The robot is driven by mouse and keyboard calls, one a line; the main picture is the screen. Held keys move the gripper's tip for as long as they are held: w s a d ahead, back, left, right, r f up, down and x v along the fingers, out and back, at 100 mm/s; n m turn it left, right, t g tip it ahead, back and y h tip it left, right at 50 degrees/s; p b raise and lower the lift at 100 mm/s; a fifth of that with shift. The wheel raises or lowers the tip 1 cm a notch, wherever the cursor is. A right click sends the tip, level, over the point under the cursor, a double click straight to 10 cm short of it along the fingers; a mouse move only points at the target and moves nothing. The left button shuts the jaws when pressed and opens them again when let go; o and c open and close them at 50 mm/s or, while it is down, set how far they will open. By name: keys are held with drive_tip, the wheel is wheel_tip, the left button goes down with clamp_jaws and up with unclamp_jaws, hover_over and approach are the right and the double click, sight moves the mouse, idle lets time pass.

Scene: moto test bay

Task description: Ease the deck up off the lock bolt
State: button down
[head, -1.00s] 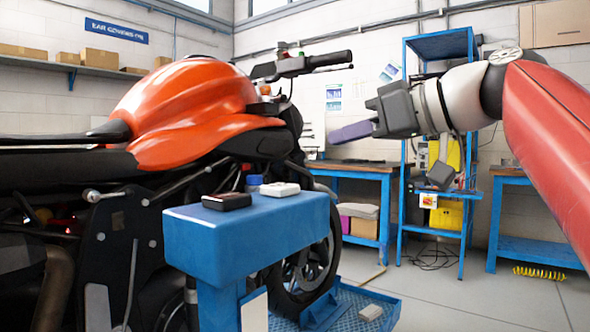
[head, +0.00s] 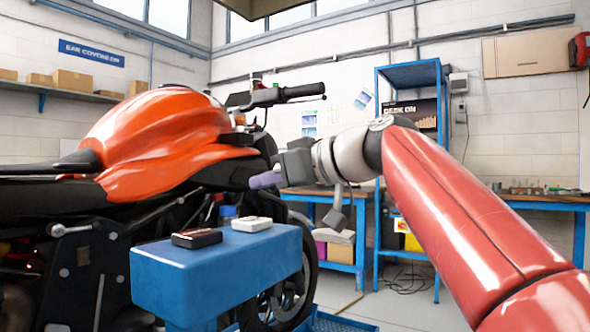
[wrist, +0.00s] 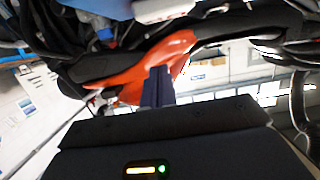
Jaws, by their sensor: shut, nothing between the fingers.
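The deck (head: 342,325), a blue plate under the motorcycle (head: 160,140), shows only as a strip at the bottom edge of the head view. I cannot make out the lock bolt in either view. My gripper (head: 265,180) is in the air beside the motorcycle's front end, well above the deck. Its purple fingers point left in the head view. In the wrist view, the fingers (wrist: 157,85) are together and empty, with the orange tank (wrist: 150,65) behind them.
A blue stand (head: 210,268) in front of the motorcycle carries a black device (head: 196,239) and a white one (head: 251,224). A blue workbench (head: 341,258) and a tall blue rack (head: 410,75) stand behind my arm. Some floor is clear at the lower right.

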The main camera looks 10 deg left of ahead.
sight(265, 218)
drive_tip(key=shift+a+f+b, duration=0.15)
drive_tip(key=shift+f+b, duration=0.75)
drive_tip(key=shift+f, duration=1.2)
drive_tip(key=shift+w+f+b, duration=0.1)
drive_tip(key=shift+f+b, duration=1)
drive_tip(key=shift+f, duration=0.15)
drive_tip(key=r+p, duration=0.1)
drive_tip(key=r, duration=0.1)
drive_tip(key=r+p, duration=0.2)
drive_tip(key=r, duration=0.1)
drive_tip(key=shift+s+d+r+p, duration=0.2)
drive_tip(key=shift+d+r+p, duration=0.1)
drive_tip(key=shift+r+p, duration=0.05)
drive_tip(key=b+v, duration=0.1)
drive_tip(key=v, duration=0.8)
drive_tip(key=shift+s+d, duration=0.2)
drive_tip(key=shift+d, duration=0.05)
drive_tip(key=shift+f, duration=0.15)
